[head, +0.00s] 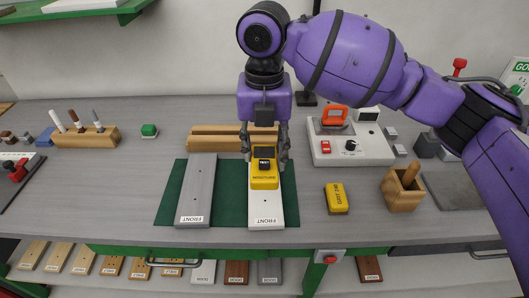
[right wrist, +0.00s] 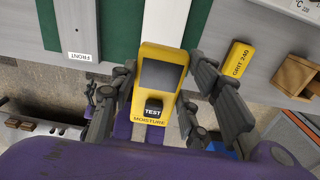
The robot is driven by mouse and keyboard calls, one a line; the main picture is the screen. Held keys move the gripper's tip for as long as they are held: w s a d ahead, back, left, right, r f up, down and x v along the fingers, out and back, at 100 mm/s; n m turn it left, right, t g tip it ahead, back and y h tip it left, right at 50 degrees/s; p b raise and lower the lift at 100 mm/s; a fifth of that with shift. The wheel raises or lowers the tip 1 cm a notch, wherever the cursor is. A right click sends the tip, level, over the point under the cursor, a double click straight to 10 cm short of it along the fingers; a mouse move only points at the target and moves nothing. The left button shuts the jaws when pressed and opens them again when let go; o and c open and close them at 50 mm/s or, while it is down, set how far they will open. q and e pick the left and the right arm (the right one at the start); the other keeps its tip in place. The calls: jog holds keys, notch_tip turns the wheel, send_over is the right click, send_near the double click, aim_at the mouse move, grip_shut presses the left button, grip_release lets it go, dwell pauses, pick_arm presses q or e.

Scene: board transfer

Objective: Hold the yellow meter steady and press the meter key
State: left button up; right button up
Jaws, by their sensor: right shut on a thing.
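The yellow meter (head: 265,181), lettered MOISTURE, is on the white board (head: 267,212) marked FRONT. In the right wrist view the meter (right wrist: 161,79) shows a dark screen (right wrist: 161,74) and a black key (right wrist: 153,108) marked TEST. The key (head: 264,163) also shows in the head view. My right gripper (head: 265,158) points down from above, its fingers on either side of the meter, shut on it. In the right wrist view the fingers (right wrist: 163,92) flank the meter left and right. My left gripper is not in the head view.
A grey board (head: 197,190) lies left of the white one on a green mat (head: 232,197). A yellow GRIT 240 block (head: 336,198), a wooden holder (head: 403,190) and a white device (head: 350,150) stand to the right. A wooden rail (head: 220,132) lies behind.

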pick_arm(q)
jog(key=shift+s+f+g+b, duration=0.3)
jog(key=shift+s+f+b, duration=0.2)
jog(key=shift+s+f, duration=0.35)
pick_arm(e)
jog(key=w, duration=0.6)
jog(key=shift+w, duration=0.2)
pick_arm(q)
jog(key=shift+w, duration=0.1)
pick_arm(e)
jog(key=shift+f+b, duration=0.7)
jog(key=shift+f, duration=5.75)
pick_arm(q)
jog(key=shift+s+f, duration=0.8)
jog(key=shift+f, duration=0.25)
pick_arm(e)
jog(key=o, duration=1.4)
jog(key=shift+c, duration=0.2)
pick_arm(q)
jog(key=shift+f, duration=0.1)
pick_arm(e)
jog(key=c, duration=1)
